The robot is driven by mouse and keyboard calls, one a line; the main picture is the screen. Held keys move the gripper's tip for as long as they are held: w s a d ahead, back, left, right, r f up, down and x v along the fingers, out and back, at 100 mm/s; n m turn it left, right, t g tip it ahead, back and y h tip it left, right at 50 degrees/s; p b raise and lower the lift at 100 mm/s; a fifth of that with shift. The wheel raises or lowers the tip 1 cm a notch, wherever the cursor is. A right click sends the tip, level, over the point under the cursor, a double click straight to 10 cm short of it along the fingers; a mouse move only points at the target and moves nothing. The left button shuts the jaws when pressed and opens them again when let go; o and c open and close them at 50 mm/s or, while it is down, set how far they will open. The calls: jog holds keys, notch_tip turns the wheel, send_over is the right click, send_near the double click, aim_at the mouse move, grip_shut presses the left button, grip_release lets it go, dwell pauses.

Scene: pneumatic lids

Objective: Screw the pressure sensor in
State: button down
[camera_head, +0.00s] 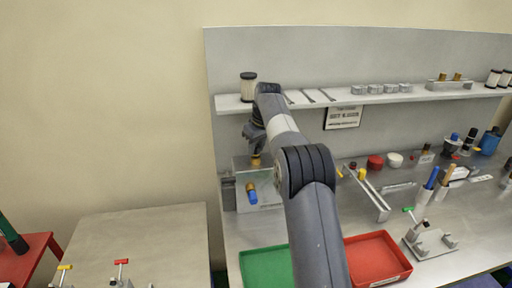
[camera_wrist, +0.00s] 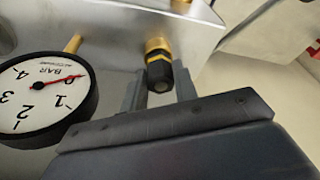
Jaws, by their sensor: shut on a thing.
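The pressure sensor (camera_wrist: 158,70) is a short black cylinder with a yellow band and a brass end, seen in the wrist view. My gripper (camera_wrist: 160,88) is shut on it, with one dark finger on each side. Its brass end points at the grey metal block (camera_wrist: 120,20); whether the thread is engaged cannot be told. In the head view my gripper (camera_head: 255,148) is over the top of the metal block (camera_head: 270,187), with a bit of brass (camera_head: 255,160) just below it. The sensor's black body is mostly hidden there.
A round pressure gauge (camera_wrist: 45,95) sits close to my gripper in the wrist view. A blue-ended brass fitting (camera_head: 252,194) sticks out of the block's front. A shelf (camera_head: 330,97) runs above. Green (camera_head: 265,267) and red (camera_head: 378,258) trays lie in front.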

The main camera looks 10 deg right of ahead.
jog(key=m, duration=0.1)
jog(key=m+p, duration=0.1)
jog(key=shift+s+f+m+h, duration=0.15)
jog(key=shift+f+m+h, duration=0.05)
jog(key=shift+m+h, duration=0.1)
jog(key=c, duration=1.5)
grip_release()
jog(key=shift+d+f, duration=0.1)
jog(key=o, duration=0.5)
jog(key=shift+c, duration=0.2)
jog(key=shift+r, duration=0.2)
jog(key=shift+p+v, duration=0.6)
jog(key=shift+v, duration=2.9)
jog(key=shift+r, duration=0.1)
jog(key=v, duration=1)
jog(key=shift+s+r, duration=0.2)
jog(key=shift+r, duration=0.1)
